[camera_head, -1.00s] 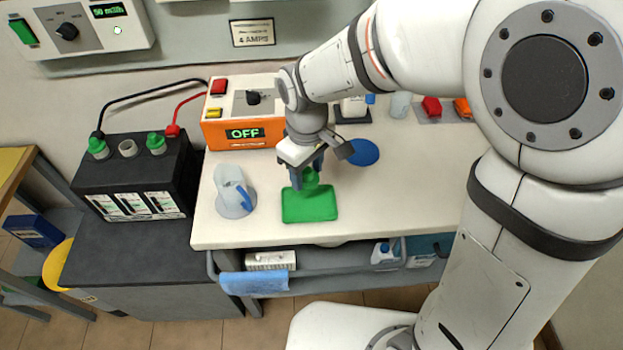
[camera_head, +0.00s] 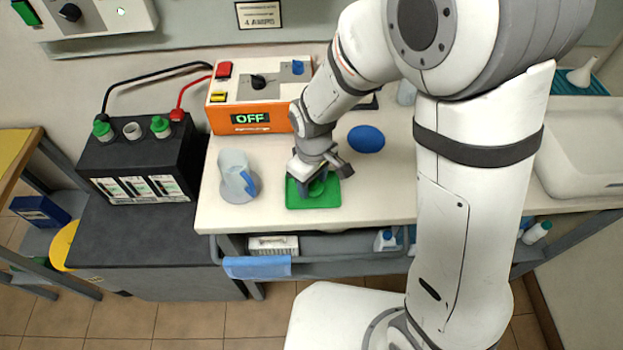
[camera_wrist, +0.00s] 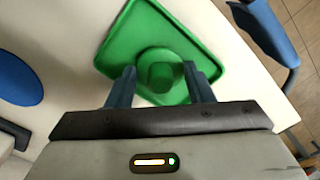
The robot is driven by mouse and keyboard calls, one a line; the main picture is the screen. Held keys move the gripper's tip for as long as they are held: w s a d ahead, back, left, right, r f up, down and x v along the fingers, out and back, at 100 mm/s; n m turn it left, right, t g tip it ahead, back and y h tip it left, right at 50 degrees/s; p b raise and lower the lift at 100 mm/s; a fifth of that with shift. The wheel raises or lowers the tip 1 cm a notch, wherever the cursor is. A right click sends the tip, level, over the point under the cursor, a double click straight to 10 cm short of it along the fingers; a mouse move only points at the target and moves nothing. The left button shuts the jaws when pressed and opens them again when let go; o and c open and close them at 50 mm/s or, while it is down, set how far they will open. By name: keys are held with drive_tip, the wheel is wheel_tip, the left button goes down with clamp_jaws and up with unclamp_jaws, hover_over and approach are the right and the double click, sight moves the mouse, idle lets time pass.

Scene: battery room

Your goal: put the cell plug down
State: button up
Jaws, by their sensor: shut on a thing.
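The green cell plug (camera_wrist: 161,76) is between the two blue fingers of my gripper (camera_wrist: 160,72) in the wrist view, and the gripper is shut on it. The plug is over the middle of the green tray (camera_wrist: 190,28). I cannot tell whether its underside touches the tray floor. In the head view my gripper (camera_head: 312,188) points down at the tray (camera_head: 322,204), and the plug (camera_head: 317,188) is partly hidden by the fingers. The tray lies flat near the front edge of the white bench.
The orange charger (camera_head: 250,118) reads OFF. The black battery (camera_head: 140,160) has green plugs in its outer openings; its middle opening is uncovered.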

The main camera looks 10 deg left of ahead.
drive_tip(key=shift+f, duration=0.25)
drive_tip(key=o, duration=0.9)
drive_tip(key=shift+r, duration=0.1)
drive_tip(key=shift+o, duration=0.2)
wheel_tip(320, 180, up, 12)
drive_tip(key=s+d+r+m+t, duration=0.1)
drive_tip(key=s+d+r+m, duration=0.1)
drive_tip(key=d+m, duration=0.2)
drive_tip(key=s+d+r+m+t, duration=0.1)
drive_tip(key=s+d+r+m, duration=0.1)
drive_tip(key=d, duration=0.9)
drive_tip(key=s+d+r+m+t, duration=0.1)
drive_tip(key=s+d+r+m, duration=0.1)
drive_tip(key=d+m, duration=0.3)
drive_tip(key=s+d, duration=0.1)
drive_tip(key=d, duration=0.2)
drive_tip(key=shift+s+r+m, duration=0.3)
drive_tip(key=shift+s+m, duration=0.05)
drive_tip(key=shift+m, duration=0.05)
